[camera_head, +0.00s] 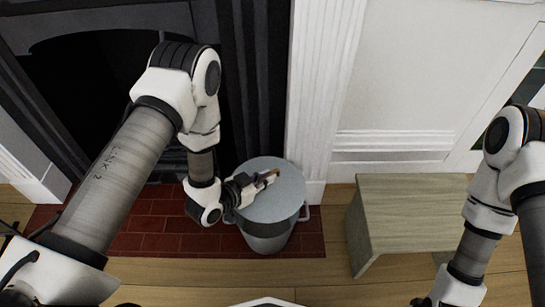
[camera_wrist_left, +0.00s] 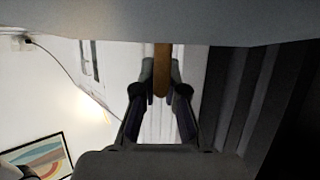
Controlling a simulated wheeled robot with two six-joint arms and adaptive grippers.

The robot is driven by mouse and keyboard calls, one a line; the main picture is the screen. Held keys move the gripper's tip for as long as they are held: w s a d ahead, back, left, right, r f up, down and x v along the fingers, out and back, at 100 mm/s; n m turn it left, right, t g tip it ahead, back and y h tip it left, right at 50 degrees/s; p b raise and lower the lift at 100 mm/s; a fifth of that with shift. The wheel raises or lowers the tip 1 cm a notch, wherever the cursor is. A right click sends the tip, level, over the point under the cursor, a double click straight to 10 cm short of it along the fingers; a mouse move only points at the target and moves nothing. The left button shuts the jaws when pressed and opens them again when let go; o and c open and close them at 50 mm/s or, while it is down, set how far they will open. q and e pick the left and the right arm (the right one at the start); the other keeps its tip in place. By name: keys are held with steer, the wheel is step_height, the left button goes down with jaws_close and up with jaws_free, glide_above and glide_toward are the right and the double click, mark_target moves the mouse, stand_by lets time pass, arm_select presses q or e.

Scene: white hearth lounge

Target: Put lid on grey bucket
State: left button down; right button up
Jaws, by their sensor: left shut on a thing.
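The grey bucket (camera_head: 268,236) stands upright on the red brick hearth, with side handles showing. The round grey lid (camera_head: 275,208) is over the bucket's top and covers its opening. I cannot tell whether the lid rests on the rim or is slightly above it. My left gripper (camera_head: 266,180) reaches in from the left and is shut on the lid's brown handle (camera_wrist_left: 162,72). In the left wrist view, the lid's grey surface (camera_wrist_left: 110,22) fills the top edge, with the gripper (camera_wrist_left: 162,82) at the handle. My right gripper (camera_head: 422,301) shows only in part at the bottom edge.
A dark fireplace (camera_head: 110,75) and a white pillar (camera_head: 318,90) stand close behind the bucket. A pale wooden bench (camera_head: 415,210) stands to its right. Wooden floor (camera_head: 330,275) lies open in front. A framed picture (camera_wrist_left: 40,160) shows in the left wrist view.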

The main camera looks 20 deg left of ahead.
arm_select(q)
steer(key=shift+s+a+f, duration=0.15)
steer(key=shift+s, duration=0.15)
steer(key=shift+s+f, duration=0.1)
steer(key=shift+f, duration=0.1)
step_height(320, 180, down, 10)
steer(key=b, duration=0.8)
steer(key=shift+r, duration=0.2)
steer(key=c, duration=1.2)
jaws_free()
steer(key=shift+o, duration=0.2)
